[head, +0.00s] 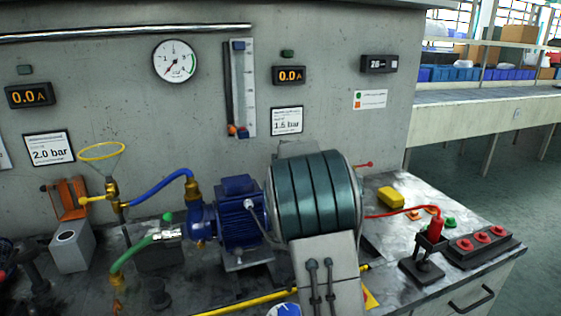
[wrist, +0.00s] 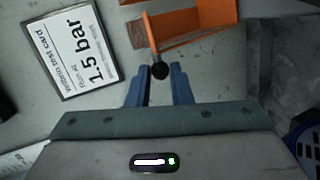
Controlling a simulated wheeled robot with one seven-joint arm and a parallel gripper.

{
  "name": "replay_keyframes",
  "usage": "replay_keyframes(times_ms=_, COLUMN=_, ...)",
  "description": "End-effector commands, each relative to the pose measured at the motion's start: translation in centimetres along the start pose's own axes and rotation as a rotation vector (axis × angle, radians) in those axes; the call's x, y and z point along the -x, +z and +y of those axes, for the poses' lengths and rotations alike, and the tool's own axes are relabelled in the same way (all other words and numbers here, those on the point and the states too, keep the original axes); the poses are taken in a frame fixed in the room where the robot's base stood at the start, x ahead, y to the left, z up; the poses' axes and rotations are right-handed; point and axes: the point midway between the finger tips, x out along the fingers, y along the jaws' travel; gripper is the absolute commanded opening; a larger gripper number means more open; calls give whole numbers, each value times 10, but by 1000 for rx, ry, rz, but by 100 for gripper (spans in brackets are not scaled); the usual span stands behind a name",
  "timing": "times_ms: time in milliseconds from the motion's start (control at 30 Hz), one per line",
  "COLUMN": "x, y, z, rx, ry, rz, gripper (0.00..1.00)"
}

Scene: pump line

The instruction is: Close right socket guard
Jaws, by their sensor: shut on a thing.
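In the wrist view, the right socket guard (wrist: 200,38) is an orange flap with a side piece, standing out from the grey wall. A round black knob (wrist: 159,71) sits at its lower left edge. My gripper (wrist: 162,75) has its two blue fingers on either side of this knob and is shut on it. The guard appears open, though its socket cannot be made out. In the head view, my arm covers this guard and my fingers. Another orange guard (head: 72,197) stands raised above a grey socket box (head: 72,245) at the left.
A blue motor (head: 240,215) with hoses and a yellow valve wheel (head: 102,151) stand left of my arm. A red plug (head: 435,225) on a black stand and a red-button panel (head: 480,240) are at the right. A 1.5 bar card (wrist: 80,48) hangs left of the guard.

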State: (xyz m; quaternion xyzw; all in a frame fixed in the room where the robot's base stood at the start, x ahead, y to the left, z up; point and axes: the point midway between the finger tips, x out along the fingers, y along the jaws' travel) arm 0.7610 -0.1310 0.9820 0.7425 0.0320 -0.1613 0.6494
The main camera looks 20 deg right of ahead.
Motion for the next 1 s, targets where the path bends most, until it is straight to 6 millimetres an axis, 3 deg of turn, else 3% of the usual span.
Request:
replay_keyframes(times_ms=133, x=0, y=0, z=0, rx=1, ry=-2, rz=0, gripper=0)
replay_keyframes(times_ms=167, x=0, y=0, z=0, rx=1, ry=-2, rz=-1, gripper=25)
replay_keyframes(times_ms=200, x=0, y=0, z=0, rx=1, ry=-2, rz=-1, gripper=28)
replay_keyframes(times_ms=567, x=4, y=0, z=0, rx=0, ry=-1, rz=0, gripper=28)
replay_keyframes(times_ms=767, x=27, y=-1, z=-1, rx=0, ry=0, rz=1, gripper=28)
replay_keyframes(times_ms=1000, x=68, y=-2, z=-1, rx=-1, ry=1, rz=3, gripper=28)
